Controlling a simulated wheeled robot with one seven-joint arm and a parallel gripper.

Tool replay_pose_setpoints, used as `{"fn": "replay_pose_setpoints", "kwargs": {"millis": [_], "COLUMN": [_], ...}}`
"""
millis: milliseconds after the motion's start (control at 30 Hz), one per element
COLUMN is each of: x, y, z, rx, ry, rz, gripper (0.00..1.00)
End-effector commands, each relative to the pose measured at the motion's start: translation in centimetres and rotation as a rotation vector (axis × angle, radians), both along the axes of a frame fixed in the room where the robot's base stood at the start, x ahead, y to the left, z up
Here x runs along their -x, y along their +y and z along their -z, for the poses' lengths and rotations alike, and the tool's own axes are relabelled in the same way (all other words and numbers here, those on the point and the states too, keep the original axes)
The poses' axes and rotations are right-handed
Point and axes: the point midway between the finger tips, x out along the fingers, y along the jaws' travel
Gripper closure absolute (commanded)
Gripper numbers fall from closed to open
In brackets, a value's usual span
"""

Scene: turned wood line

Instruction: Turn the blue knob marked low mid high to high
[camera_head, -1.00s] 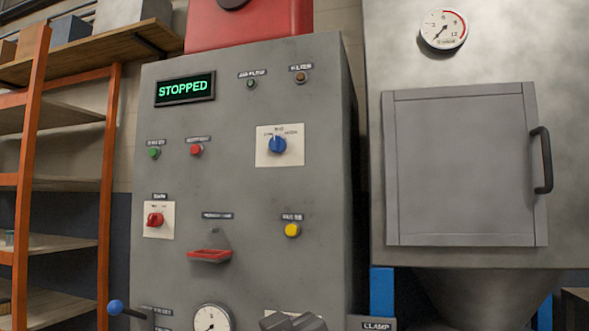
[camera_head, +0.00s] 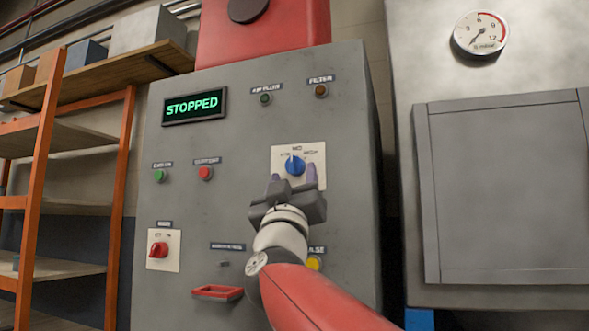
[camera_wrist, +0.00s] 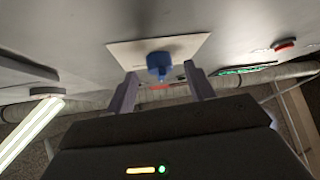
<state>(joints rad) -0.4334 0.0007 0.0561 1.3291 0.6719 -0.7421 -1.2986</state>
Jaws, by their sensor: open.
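The blue knob (camera_head: 295,165) sits on a white plate (camera_head: 316,153) on the upper right of the grey cabinet front. Its pointer looks to be about upright, at the middle mark; the small lettering is hard to read. My gripper (camera_head: 293,178) is in front of the plate, just below the knob in the head view, with its two fingers apart. In the wrist view the blue knob (camera_wrist: 159,66) on its white plate (camera_wrist: 190,45) lies ahead, between and beyond the open fingers (camera_wrist: 160,85). The fingers appear not to touch it.
My arm partly covers a yellow button (camera_head: 314,262). A grey hatch (camera_head: 510,190) is at right.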

Motion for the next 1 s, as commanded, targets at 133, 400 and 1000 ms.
{"fn": "replay_pose_setpoints", "kwargs": {"millis": [133, 400, 1000], "x": [-1.09, -1.34, -1.34], "y": [-0.17, -0.21, -0.15], "z": [-1.09, -1.27, -1.26], "rx": [0.0, 0.0, -0.011], "ry": [0.0, 0.0, -0.004], "rz": [0.001, 0.0, -0.001], "gripper": [0.46, 0.46, 0.91]}}
